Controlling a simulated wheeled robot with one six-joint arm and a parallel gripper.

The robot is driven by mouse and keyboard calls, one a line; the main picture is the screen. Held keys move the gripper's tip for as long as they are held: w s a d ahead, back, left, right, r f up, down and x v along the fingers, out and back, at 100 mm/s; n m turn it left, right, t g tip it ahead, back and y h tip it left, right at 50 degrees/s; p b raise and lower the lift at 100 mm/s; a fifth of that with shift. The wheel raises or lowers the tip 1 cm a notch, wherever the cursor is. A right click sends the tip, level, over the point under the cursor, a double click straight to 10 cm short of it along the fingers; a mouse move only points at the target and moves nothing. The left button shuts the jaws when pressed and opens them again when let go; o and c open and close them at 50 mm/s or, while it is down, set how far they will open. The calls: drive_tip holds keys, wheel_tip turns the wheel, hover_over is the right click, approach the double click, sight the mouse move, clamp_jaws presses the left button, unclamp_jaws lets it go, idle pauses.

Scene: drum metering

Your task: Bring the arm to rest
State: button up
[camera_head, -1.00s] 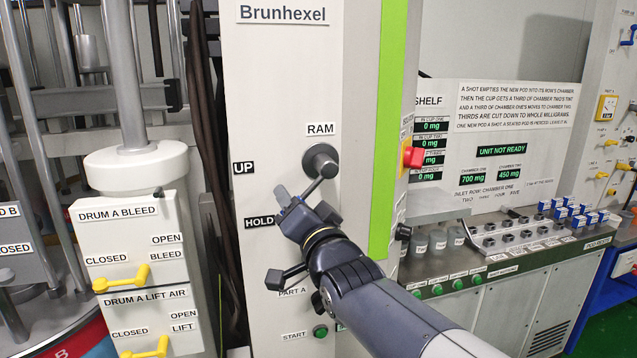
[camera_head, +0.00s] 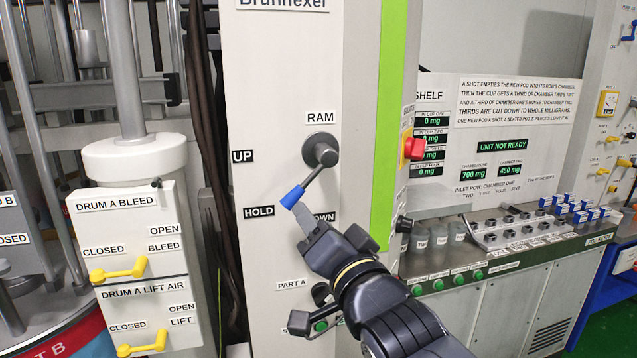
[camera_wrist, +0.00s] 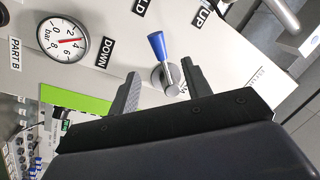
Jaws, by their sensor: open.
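My gripper (camera_head: 310,236) is open and empty, in front of the Brunhexel column's white panel (camera_head: 270,90). The RAM lever (camera_head: 320,150) has a grey hub and a blue handle (camera_head: 292,197) that points down-left, towards the HOLD label (camera_head: 259,212). My gripper is just below and right of the blue handle and appears clear of it. In the wrist view, my open fingers (camera_wrist: 160,86) have nothing between them that they grip, and the lever with its blue handle (camera_wrist: 157,46) shows beyond them. The DOWN label is partly hidden by my gripper in the head view.
Drum valves with yellow handles (camera_head: 118,273) stand at the left. The shelf cups (camera_head: 438,236) and pod rows (camera_head: 510,228) are at the right. A pressure gauge (camera_wrist: 62,41) shows in the wrist view. A red knob (camera_head: 414,148) juts from the column's side.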

sight(300, 194)
drive_tip(key=p+x, duration=0.2)
drive_tip(key=x, duration=0.7)
drive_tip(key=shift+w, duration=0.15)
drive_tip(key=shift+w+a+p, duration=0.2)
drive_tip(key=shift+w+p, duration=0.15)
drive_tip(key=shift+d+f+n+p, duration=0.1)
drive_tip(key=shift+f+n+p, duration=0.05)
drive_tip(key=shift+n+p, duration=0.2)
drive_tip(key=shift+d+n, duration=0.25)
drive_tip(key=shift+d, duration=0.1)
drive_tip(key=shift+a+f, duration=0.1)
drive_tip(key=shift+f, duration=0.1)
drive_tip(key=shift+s+f, duration=0.1)
